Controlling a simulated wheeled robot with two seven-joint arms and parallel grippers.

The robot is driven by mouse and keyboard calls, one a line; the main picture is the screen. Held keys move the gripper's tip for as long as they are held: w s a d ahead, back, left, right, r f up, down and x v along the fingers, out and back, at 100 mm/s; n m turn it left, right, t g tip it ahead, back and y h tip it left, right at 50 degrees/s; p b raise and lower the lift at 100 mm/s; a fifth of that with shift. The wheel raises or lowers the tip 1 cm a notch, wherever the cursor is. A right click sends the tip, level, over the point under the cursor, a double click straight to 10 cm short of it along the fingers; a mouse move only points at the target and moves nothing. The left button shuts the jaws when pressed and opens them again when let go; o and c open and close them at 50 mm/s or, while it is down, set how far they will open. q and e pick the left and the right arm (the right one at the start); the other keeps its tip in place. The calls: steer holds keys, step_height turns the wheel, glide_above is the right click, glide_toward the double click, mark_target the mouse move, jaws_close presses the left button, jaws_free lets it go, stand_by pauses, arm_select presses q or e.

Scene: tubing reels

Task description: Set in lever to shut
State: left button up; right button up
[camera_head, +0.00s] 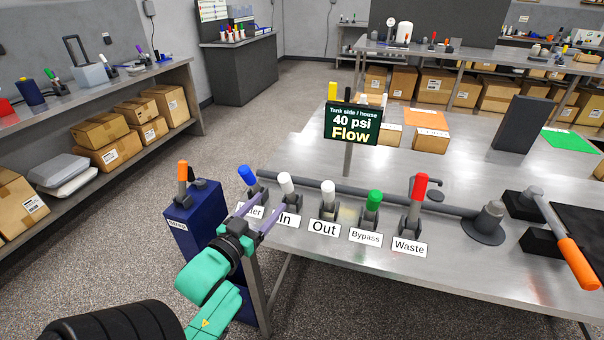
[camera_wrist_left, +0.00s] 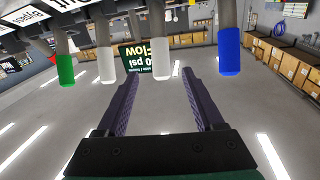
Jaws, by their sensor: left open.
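The In lever (camera_head: 285,184) has a white handle and stands upright behind the "In" label (camera_head: 286,220), second from the left in the valve row. It also shows in the left wrist view (camera_wrist_left: 161,60), where the picture is upside down. My left gripper (camera_head: 270,199) is open, its purple fingers on either side of the In lever's line. In the left wrist view the lever appears between and beyond the fingertips (camera_wrist_left: 159,80); I cannot tell whether they touch it. Nothing is held. My right gripper is not in view.
The blue lever (camera_head: 247,176) stands close left of In. The white Out lever (camera_head: 328,194), green Bypass lever (camera_head: 373,201) and red Waste lever (camera_head: 420,189) stand to its right. A sign (camera_head: 352,124) reads "40 psi Flow". A blue box (camera_head: 194,225) stands at the table's left end.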

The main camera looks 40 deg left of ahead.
mark_target(289, 190)
arm_select(q)
steer(key=w, duration=0.4)
steer(key=w+a+p, duration=0.1)
steer(key=w, duration=0.3)
steer(key=w+a+p, duration=0.1)
steer(key=w, duration=0.2)
steer(key=shift+w+r, duration=0.1)
steer(key=shift+w, duration=0.6)
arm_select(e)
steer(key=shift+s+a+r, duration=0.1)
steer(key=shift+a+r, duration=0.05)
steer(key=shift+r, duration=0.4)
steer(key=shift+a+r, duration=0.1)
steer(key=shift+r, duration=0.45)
arm_select(q)
jaws_close()
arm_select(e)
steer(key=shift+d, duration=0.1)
